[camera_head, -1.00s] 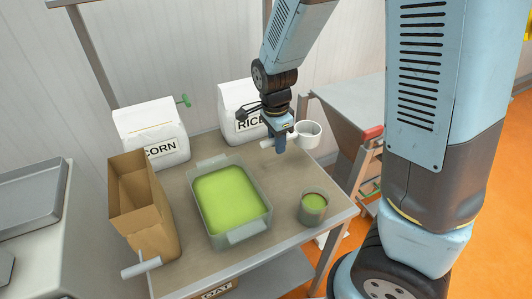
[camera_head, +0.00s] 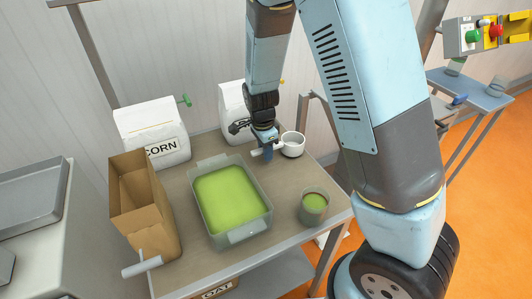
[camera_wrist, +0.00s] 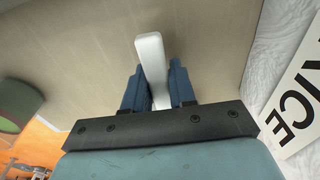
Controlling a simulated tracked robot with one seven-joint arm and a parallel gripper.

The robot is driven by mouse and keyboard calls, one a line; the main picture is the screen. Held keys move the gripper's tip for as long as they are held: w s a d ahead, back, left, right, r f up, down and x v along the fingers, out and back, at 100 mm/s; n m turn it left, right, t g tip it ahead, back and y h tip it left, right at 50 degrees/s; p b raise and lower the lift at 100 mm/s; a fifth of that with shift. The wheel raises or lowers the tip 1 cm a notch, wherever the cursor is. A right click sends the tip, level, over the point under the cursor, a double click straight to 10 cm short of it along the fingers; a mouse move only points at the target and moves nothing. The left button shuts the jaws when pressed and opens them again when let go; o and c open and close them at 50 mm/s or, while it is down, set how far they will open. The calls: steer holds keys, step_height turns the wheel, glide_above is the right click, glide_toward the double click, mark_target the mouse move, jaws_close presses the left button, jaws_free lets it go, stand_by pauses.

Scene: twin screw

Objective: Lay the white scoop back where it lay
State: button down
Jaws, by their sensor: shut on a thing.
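The white scoop (camera_head: 292,145) is at the back right of the table, near the white bag of rice. My gripper (camera_head: 268,155) is shut on its handle. In the wrist view the white handle (camera_wrist: 151,60) runs between the two blue fingers of my gripper (camera_wrist: 156,88), with the table top beyond it. The scoop's cup is out of the wrist view. Whether the scoop touches the table is hard to tell; it looks at or just above the surface.
A clear tub (camera_head: 232,236) of green grain fills the table's middle. A small cup (camera_head: 314,208) of green stands at the right front. A corn bag (camera_head: 152,133), an open cardboard box (camera_head: 143,205) and the rice bag (camera_head: 233,107) stand around. Bare table (camera_head: 285,185) lies between tub and cup.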

steer(key=shift+f, duration=0.5)
steer(key=c, duration=0.9)
jaws_free()
